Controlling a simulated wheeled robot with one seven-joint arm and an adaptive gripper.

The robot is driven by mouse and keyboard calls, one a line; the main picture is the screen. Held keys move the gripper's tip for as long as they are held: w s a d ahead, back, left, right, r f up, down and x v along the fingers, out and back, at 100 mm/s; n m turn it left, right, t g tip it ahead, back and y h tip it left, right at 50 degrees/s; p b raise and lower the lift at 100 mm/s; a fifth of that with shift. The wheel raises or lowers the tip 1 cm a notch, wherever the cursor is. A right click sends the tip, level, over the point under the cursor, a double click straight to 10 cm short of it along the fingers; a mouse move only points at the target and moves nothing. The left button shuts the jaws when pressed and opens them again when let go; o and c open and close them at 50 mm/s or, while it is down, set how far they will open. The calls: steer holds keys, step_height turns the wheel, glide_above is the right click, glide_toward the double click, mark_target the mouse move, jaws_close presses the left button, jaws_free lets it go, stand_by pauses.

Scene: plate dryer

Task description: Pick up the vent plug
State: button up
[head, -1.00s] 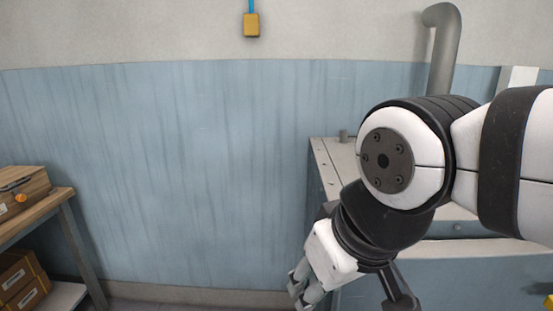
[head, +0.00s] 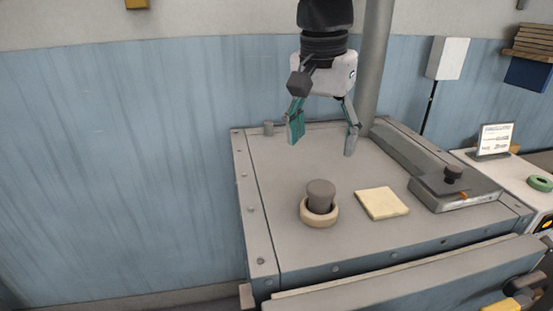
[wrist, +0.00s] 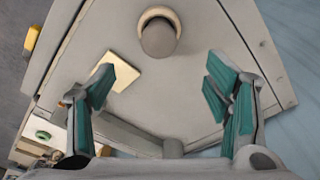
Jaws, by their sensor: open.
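The vent plug (head: 320,194) looks like a dark grey-brown cylinder. It stands upright in a beige ring (head: 319,219) on the dryer's flat grey top. In the wrist view the plug (wrist: 158,40) shows at the top middle, with part of the ring (wrist: 160,11) behind it. My gripper (head: 322,145) is open and empty, with teal pads on its fingers. It hangs over the back part of the dryer top, beyond the plug and apart from it. In the wrist view the fingers (wrist: 160,88) are spread wide, with bare dryer top between them.
A cream square pad (head: 382,203) lies just right of the ring. A grey slide with a black knob (head: 453,174) is at the right of the dryer top (head: 275,240). A thick pipe (head: 374,70) rises at the back.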

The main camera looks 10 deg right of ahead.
mark_target(321, 186)
steer(key=f, duration=0.5)
steer(key=w+f, duration=0.1)
steer(key=f, duration=0.1)
steer(key=shift+d+f, duration=0.25)
steer(key=shift+d, duration=0.1)
steer(key=shift+w+d+f+p, duration=0.15)
steer(key=shift+d+f, duration=0.1)
steer(key=shift+f, duration=1.1)
steer(key=shift+d+f+p, duration=0.15)
steer(key=shift+d+f, duration=0.05)
steer(key=shift+f, duration=1.1)
steer(key=shift+c, duration=0.2)
steer(key=c, duration=1.3)
